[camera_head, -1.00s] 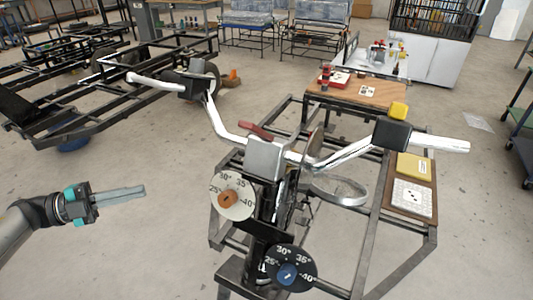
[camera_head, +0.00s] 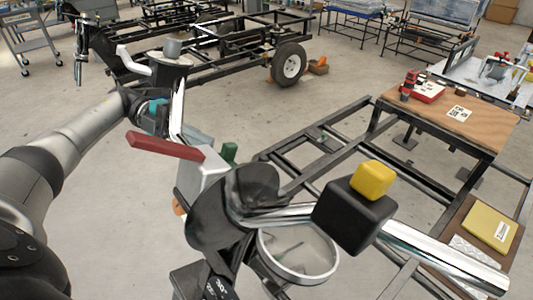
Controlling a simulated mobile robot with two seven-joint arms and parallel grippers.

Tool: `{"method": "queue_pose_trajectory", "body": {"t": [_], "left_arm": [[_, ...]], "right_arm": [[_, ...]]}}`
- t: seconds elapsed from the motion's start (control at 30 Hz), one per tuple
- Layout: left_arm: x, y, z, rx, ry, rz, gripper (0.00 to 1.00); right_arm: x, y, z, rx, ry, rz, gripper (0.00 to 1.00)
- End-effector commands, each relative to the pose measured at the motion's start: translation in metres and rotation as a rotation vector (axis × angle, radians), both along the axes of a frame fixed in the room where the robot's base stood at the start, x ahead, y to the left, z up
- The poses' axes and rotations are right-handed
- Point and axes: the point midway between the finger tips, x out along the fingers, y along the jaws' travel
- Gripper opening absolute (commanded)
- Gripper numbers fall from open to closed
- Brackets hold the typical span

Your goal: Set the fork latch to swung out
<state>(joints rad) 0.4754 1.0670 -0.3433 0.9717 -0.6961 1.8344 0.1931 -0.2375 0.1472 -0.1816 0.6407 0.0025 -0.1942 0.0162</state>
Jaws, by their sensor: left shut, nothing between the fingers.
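A red lever (camera_head: 165,146) sticks out to the left above the grey-white head block (camera_head: 203,172) between the handlebar halves; it may be the fork latch, but I cannot tell for sure. My left gripper (camera_head: 162,114) is shut and empty just beyond and above the red lever, beside the left white handlebar tube (camera_head: 178,95). Its fingertips are largely hidden, and I cannot tell whether they touch anything. My right gripper is not in view.
The right handlebar (camera_head: 440,260) carries a black block (camera_head: 352,214) with a yellow cube (camera_head: 372,180). A round metal ring (camera_head: 300,280) hangs below. A wooden table (camera_head: 480,132) and dark frame rails (camera_head: 330,146) stand behind. Open floor lies at the upper middle.

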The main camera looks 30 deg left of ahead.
Motion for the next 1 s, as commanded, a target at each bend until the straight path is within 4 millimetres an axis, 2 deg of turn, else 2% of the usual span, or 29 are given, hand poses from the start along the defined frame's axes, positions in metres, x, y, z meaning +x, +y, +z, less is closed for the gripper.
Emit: {"method": "queue_pose_trajectory", "body": {"t": [0.47,0.67,1.0], "left_arm": [[0.000,-0.004,-0.001,0.000,0.001,0.000,0.00],[0.001,-0.025,-0.005,-0.001,0.001,-0.003,0.00],[0.005,-0.076,-0.014,-0.003,-0.001,-0.002,0.00]], "right_arm": [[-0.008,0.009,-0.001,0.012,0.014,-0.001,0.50],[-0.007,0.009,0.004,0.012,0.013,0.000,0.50],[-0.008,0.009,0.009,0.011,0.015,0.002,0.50]]}}
